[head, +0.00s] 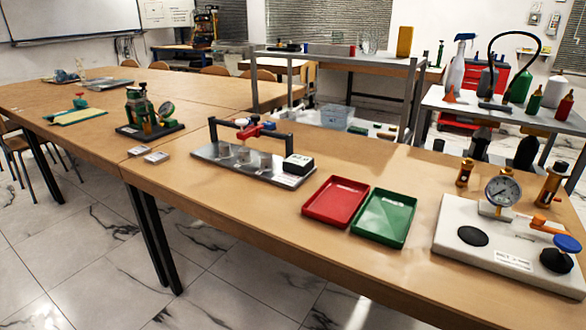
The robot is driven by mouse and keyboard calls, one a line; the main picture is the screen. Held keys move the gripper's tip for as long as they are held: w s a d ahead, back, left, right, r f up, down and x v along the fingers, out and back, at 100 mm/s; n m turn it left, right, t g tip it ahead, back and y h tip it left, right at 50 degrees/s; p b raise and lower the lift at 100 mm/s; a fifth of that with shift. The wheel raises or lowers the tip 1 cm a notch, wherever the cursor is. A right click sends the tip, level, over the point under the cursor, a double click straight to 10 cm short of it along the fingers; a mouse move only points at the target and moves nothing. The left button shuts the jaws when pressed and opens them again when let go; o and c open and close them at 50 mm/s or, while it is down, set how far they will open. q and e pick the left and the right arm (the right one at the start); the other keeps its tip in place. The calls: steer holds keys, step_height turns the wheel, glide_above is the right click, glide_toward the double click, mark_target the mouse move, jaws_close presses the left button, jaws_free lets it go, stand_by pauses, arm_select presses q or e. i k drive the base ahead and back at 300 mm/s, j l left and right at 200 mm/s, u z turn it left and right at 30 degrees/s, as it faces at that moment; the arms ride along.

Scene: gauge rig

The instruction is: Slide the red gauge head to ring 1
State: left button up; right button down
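The red gauge head (249,132) hangs on a dark horizontal rail (270,134) between two black posts, above a grey metal base plate (207,152). It sits left of the rail's middle. Several small light blocks stand on the plate under the rail, such as one below the left part (224,150) and one further right (265,159). The ring marks and their numbers are too small to read. A black box (298,164) with a pale top stands at the plate's right end. Neither of my grippers is in view.
A red tray (336,201) and a green tray (384,216) lie empty to the right. A white board with a dial gauge (503,190) stands at far right. A green device (140,105) and small pale blocks (155,157) are left. Bare tabletop lies in front.

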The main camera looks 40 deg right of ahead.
mark_target(253, 130)
steer(key=l+z, duration=0.45)
steer(key=i+l+z, duration=0.2)
steer(key=l+z, duration=0.25)
steer(key=l, duration=0.1)
